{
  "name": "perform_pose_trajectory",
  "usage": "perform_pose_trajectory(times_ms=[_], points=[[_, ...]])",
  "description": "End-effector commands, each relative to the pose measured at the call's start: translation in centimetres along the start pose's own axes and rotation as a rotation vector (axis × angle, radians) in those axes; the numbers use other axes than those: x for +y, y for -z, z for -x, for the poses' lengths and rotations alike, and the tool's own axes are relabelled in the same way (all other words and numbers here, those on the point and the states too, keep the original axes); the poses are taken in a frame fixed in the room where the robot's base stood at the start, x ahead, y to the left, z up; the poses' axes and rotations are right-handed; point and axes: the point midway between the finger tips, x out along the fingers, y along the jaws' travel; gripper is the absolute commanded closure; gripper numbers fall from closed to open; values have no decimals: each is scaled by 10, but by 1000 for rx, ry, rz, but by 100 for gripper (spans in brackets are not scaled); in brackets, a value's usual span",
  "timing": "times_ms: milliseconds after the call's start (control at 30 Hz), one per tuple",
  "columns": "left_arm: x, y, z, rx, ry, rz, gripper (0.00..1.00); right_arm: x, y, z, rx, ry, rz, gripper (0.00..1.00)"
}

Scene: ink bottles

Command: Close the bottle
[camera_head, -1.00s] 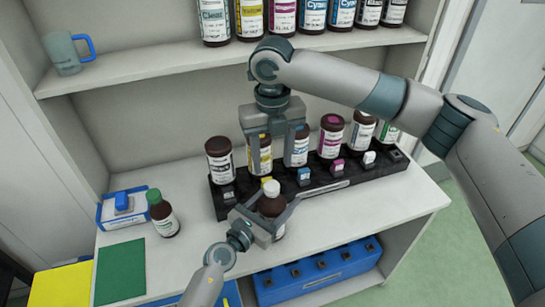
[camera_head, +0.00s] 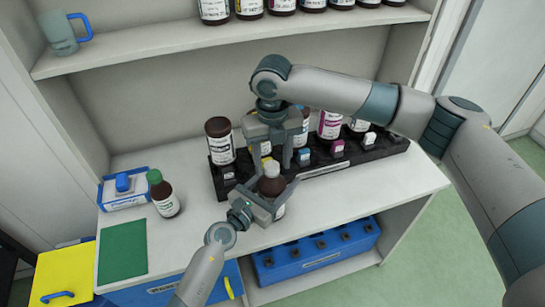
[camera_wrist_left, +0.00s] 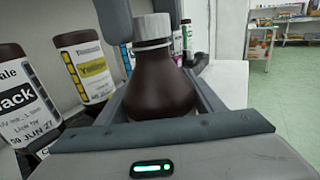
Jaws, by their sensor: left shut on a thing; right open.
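A brown bottle (camera_head: 271,186) stands upright between the fingers of my left gripper (camera_head: 274,192), which is shut on its body. In the left wrist view the bottle (camera_wrist_left: 158,84) fills the middle, with a white cap (camera_wrist_left: 153,28) on its neck. I cannot tell whether the cap is tight. My right gripper (camera_head: 271,158) is open and points down just above the bottle, its fingers on either side of the cap. In the left wrist view parts of the right gripper's fingers show beside and behind the cap.
A black rack (camera_head: 330,160) with several ink bottles and small coloured blocks stands just behind the grippers. A green-capped bottle (camera_head: 165,197) and a blue-white box (camera_head: 123,190) stand at left. The shelf around the green mat (camera_head: 122,249) is partly clear.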

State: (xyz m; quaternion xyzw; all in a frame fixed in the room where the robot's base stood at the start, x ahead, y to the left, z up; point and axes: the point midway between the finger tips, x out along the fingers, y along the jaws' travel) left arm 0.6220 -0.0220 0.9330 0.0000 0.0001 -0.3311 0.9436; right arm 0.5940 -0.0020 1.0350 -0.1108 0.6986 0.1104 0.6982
Motion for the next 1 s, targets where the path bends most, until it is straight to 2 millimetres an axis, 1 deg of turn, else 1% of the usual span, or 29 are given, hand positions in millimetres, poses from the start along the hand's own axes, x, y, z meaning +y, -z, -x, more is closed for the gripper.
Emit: perform_pose_trajectory(times_ms=[133,167,200,267,300,333,533,667,767,1000], points=[[0,0,0,0,-1,0,100,0,0,0,0,0,0,52],[0,0,0,0,-1,0,100,0,0,0,0,0,0,59],[0,0,0,0,-1,0,100,0,0,0,0,0,0,69],[0,0,0,0,-1,0,100,0,0,0,0,0,0,83],[0,0,0,0,-1,0,100,0,0,0,0,0,0,93],[0,0,0,0,-1,0,100,0,0,0,0,1,0,95],[1,0,0,0,-1,0,100,-1,0,0,0,1,-16,95],[1,0,0,0,-2,1,100,-1,0,0,0,1,-103,95],[1,0,0,0,-2,1,100,-1,0,-1,1,1,-229,95],[2,0,0,0,-3,1,100,-1,0,-1,1,3,-597,96]])
